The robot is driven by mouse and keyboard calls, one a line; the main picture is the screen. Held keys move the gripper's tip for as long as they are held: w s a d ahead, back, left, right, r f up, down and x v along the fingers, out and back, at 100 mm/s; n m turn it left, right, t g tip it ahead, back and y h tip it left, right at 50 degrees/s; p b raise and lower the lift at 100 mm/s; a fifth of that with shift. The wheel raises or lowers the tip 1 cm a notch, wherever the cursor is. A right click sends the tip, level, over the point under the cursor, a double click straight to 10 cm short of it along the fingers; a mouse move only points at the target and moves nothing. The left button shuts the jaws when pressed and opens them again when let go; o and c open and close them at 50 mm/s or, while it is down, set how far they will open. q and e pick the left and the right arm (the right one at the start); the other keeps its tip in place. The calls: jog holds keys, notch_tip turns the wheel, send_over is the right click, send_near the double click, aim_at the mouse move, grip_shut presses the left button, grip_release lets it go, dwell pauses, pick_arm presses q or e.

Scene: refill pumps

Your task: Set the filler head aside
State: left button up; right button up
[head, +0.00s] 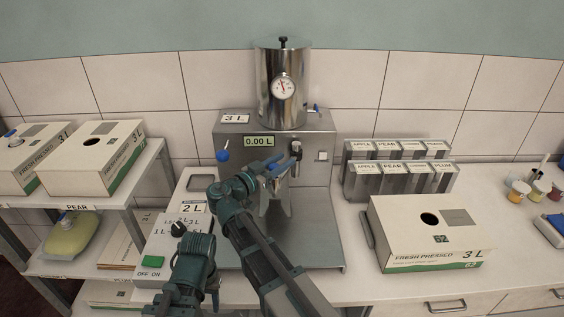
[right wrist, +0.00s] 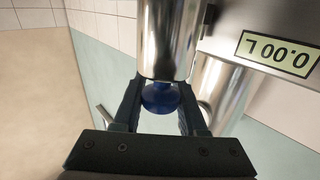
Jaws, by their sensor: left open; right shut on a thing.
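The filler head is a steel cylinder with a blue end. In the head view its steel body (head: 272,203) hangs below my right gripper (head: 280,167), in front of the machine and above its steel drip plate (head: 318,235). My right gripper is shut on it. In the right wrist view the steel cylinder (right wrist: 168,40) and its blue end (right wrist: 161,97) sit between the two fingers. The arm partly hides it in the head view. My left gripper (head: 178,303) is open, low at the bottom edge, in front of the control box (head: 165,243).
The filling machine (head: 232,128) reads 0.00 L, with a steel tank (head: 280,60) on top. Flavour containers (head: 400,180) and a 3 L juice box (head: 425,225) stand to the right. A shelf (head: 105,208) with boxes and a yellow pouch (head: 68,235) is on the left.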

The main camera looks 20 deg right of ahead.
grip_shut()
dwell(0.8)
